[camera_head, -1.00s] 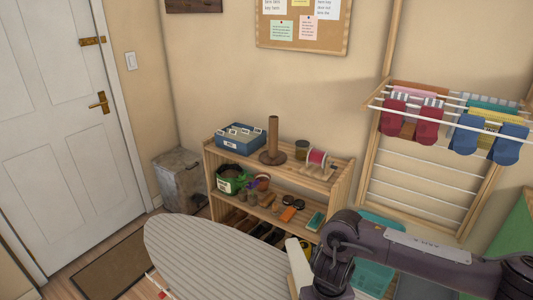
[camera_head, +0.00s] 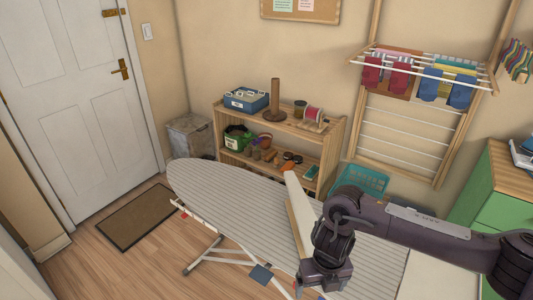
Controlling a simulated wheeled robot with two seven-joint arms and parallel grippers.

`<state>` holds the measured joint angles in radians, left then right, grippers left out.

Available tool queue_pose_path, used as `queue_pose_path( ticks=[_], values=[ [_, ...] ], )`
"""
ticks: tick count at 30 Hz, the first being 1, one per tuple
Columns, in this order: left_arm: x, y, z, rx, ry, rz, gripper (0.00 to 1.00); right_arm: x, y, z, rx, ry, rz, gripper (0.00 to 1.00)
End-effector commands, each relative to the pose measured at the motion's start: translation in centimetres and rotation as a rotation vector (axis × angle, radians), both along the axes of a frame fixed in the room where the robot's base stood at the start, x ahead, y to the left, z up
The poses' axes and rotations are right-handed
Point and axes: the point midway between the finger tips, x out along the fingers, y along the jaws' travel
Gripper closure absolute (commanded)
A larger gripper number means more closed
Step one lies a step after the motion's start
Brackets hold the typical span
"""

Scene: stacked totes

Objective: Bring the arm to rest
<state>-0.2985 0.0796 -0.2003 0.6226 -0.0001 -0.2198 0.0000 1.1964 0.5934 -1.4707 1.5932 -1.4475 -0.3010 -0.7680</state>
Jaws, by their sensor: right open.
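My right arm comes in from the right, dark grey, with its wrist bent downward over the ironing board (camera_head: 225,205). My right gripper (camera_head: 322,289) points down at the bottom edge and is open. Its fingertips are partly cut off by the frame, and I see nothing held between them. My left arm and gripper are not in view.
A pale padded board with a wooden edge (camera_head: 299,212) stands on the ironing board, beside my right wrist. Behind are a wooden shelf (camera_head: 335,150), a teal basket (camera_head: 362,180) and a drying rack (camera_head: 410,135). A green cabinet (camera_head: 492,205) stands right. Floor near the doormat (camera_head: 140,214) is clear.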

Motion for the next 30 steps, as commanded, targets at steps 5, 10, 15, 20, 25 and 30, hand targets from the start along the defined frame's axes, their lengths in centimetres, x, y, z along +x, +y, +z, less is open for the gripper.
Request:
queue_pose_path(
  ticks=[5,10,15,20,25,30],
  values=[
    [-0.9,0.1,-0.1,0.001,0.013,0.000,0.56,0.2,2.6,-1.3,0.089,0.014,-0.091,0.12],
    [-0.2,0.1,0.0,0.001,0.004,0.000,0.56,0.7,5.3,-2.7,0.193,0.034,-0.211,0.12],
    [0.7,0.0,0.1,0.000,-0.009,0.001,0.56,1.5,8.7,-4.6,0.331,0.070,-0.402,0.12],
    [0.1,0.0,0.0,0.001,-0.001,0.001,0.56,2.5,11.7,-7.5,0.486,0.135,-0.678,0.12],
    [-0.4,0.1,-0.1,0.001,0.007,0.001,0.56,3.5,12.6,-13.8,0.659,0.246,-1.194,0.12],
    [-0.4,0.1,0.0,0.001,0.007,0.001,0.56,0.7,8.3,-23.8,0.703,0.328,-1.804,0.12]
  ],
)
